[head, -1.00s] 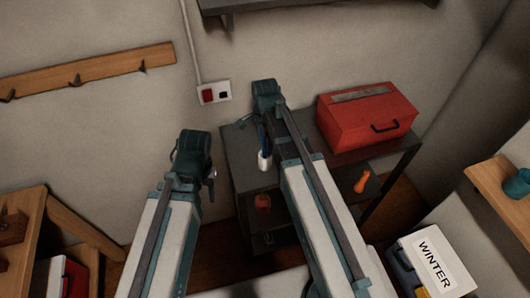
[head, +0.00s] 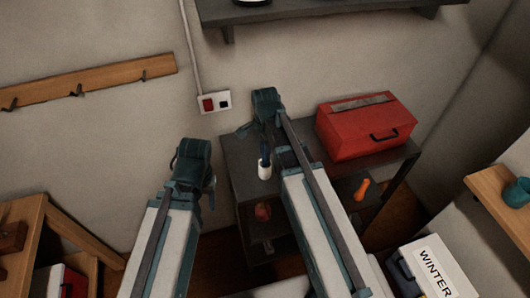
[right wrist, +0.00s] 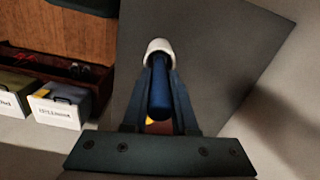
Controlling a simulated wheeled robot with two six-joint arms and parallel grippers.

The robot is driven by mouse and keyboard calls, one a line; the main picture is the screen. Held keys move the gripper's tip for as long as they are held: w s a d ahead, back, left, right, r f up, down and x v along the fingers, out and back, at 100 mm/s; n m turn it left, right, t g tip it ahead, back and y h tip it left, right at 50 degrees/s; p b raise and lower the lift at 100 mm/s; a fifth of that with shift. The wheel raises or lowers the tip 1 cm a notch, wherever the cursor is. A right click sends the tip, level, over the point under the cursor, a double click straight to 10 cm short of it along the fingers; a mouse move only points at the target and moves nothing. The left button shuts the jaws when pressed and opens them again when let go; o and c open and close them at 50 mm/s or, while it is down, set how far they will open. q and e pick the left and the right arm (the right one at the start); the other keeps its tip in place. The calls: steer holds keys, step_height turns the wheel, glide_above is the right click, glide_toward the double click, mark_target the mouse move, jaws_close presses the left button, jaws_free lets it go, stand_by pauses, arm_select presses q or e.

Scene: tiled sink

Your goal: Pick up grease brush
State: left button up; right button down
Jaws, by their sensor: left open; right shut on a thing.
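The grease brush appears as a blue handle (right wrist: 161,96) in the right wrist view. Its far end meets a white, cup-like piece (right wrist: 160,47), which also shows on the dark shelf unit in the head view (head: 264,172). I cannot tell whether the white piece is a separate cup or part of the brush. My right gripper (right wrist: 160,78) is shut on the blue handle, with a finger on each side. In the head view the right gripper (head: 264,148) is just above the white piece. My left gripper (head: 210,188) is open and empty, left of the shelf unit.
A red toolbox (head: 366,128) stands on the shelf unit (head: 240,160), right of my right arm. An orange item (head: 361,190) lies on a lower level. A wall shelf (head: 330,12) is above. A wooden bench (head: 42,225) is at left.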

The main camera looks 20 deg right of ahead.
step_height(320, 180, up, 10)
steer(key=p, duration=0.9)
steer(key=shift+f, duration=0.25)
